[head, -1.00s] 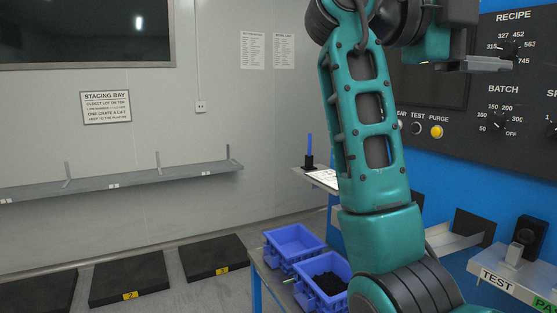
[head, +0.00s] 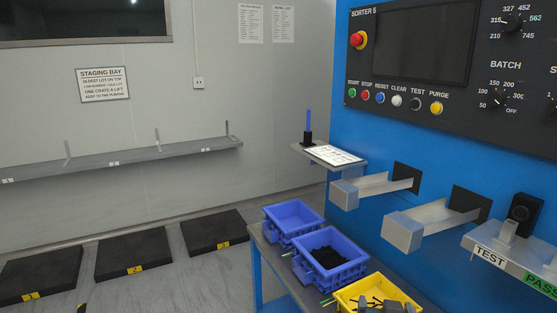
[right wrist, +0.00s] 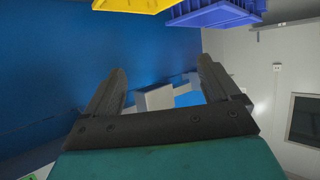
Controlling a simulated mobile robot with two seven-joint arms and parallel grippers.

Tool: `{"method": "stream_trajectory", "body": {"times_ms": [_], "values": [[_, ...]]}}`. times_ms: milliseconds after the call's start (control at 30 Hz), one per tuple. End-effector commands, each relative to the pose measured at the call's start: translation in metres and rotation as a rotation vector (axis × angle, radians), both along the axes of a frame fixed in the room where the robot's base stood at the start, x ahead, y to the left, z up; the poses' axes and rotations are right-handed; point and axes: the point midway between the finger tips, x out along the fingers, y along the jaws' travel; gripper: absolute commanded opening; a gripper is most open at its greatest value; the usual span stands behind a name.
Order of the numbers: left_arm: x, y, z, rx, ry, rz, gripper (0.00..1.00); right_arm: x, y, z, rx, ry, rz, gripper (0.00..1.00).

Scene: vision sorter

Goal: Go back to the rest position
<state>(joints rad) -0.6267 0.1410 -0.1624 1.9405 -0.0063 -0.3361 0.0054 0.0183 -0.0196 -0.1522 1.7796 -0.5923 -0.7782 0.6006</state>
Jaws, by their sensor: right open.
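My right gripper (right wrist: 160,95) shows in the right wrist view with its two dark fingers spread apart and nothing between them. In that view the blue side of the sorter (right wrist: 60,60) lies beyond it, and a yellow crate and a blue crate show at the top edge, clear of the fingers. No part of either arm shows in the head view. My left gripper is in neither view.
A bench holds an empty-looking blue crate (head: 293,217), a blue crate with black pieces (head: 355,268) and a yellow crate (head: 345,300). Two metal chutes (head: 375,188) jut from the sorter. Dark floor platforms (head: 132,256) and a wall shelf (head: 105,163) stand at the left.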

Motion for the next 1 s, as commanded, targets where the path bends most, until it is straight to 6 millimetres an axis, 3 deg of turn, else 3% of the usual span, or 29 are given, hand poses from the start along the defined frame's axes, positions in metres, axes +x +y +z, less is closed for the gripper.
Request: {"method": "stream_trajectory", "body": {"times_ms": [33, 200, 300, 433, 600, 800, 1000], "values": [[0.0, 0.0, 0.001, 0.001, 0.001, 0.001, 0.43, -0.024, 0.005, -0.027, -0.01, 0.047, 0.065, 0.89], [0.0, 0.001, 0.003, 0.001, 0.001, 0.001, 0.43, -0.104, 0.025, -0.087, -0.019, 0.138, 0.28, 0.89], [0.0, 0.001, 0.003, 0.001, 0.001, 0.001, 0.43, -0.148, 0.034, -0.107, -0.013, 0.165, 0.372, 0.89], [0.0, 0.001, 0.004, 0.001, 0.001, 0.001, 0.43, -0.19, 0.041, -0.119, -0.005, 0.179, 0.447, 0.89], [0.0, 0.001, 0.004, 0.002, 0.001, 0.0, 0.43, -0.213, 0.045, -0.122, 0.003, 0.182, 0.483, 0.89], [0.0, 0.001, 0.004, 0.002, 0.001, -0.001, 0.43, -0.214, 0.045, -0.123, 0.003, 0.181, 0.487, 0.89], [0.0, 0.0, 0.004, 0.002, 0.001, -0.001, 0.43, -0.214, 0.045, -0.123, 0.003, 0.182, 0.486, 0.71]]}}
